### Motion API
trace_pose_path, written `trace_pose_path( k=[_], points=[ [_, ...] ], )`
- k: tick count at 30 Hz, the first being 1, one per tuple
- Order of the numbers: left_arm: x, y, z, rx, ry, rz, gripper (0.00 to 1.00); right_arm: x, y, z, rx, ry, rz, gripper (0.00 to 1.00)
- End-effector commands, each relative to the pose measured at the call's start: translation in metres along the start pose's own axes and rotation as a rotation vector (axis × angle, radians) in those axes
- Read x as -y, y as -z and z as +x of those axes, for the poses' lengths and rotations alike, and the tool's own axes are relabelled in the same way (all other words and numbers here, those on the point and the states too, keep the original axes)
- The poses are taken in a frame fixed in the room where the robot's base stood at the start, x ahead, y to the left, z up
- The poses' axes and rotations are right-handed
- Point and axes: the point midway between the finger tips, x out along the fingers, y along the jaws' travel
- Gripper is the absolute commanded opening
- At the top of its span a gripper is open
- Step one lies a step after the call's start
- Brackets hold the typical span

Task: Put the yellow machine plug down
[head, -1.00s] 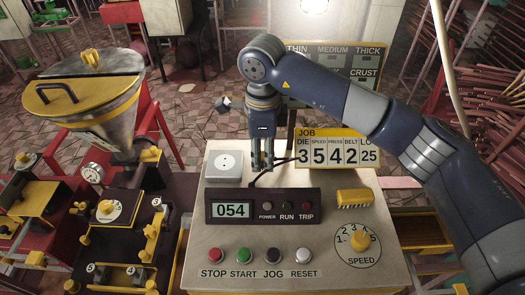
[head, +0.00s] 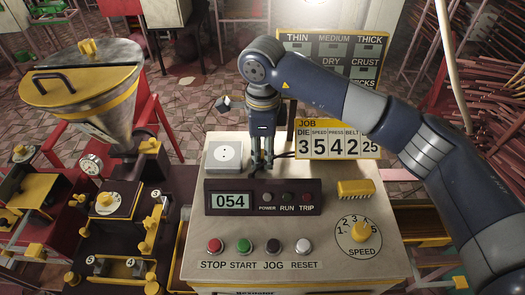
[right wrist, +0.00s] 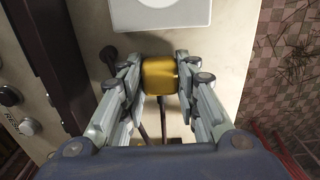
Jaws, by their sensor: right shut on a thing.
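My right gripper (head: 262,168) points down over the back of the pale console top (head: 213,262), between the white socket and the job sign. In the right wrist view its fingers (right wrist: 160,82) are shut on the yellow machine plug (right wrist: 160,76), one finger pressed on each side. In the head view the fingers hide the plug. A dark cable shows below the plug in the right wrist view. The white socket (head: 223,156) is just left of the gripper; its edge also shows in the right wrist view (right wrist: 160,12). My left gripper is not in view.
A dark display box (head: 262,198) stands in front of the gripper. The job sign (head: 338,139) is close on its right. A yellow ribbed block (head: 356,188), speed dial (head: 359,235) and several buttons occupy the console. The extruder hopper (head: 98,92) stands left.

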Motion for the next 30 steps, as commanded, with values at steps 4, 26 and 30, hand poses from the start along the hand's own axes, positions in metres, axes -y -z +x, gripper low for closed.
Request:
trace_pose_path(
  k=[4, 26, 30],
  points=[
    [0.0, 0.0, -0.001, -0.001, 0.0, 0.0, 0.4, 0.0, 0.0, -0.001, 0.0, 0.0, 0.0, 0.49],
    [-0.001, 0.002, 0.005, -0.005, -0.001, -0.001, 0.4, 0.002, 0.0, -0.047, 0.001, 0.007, 0.001, 0.49],
    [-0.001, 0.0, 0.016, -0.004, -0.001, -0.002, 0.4, 0.001, -0.001, -0.078, 0.001, 0.006, 0.001, 0.49]
  ],
)
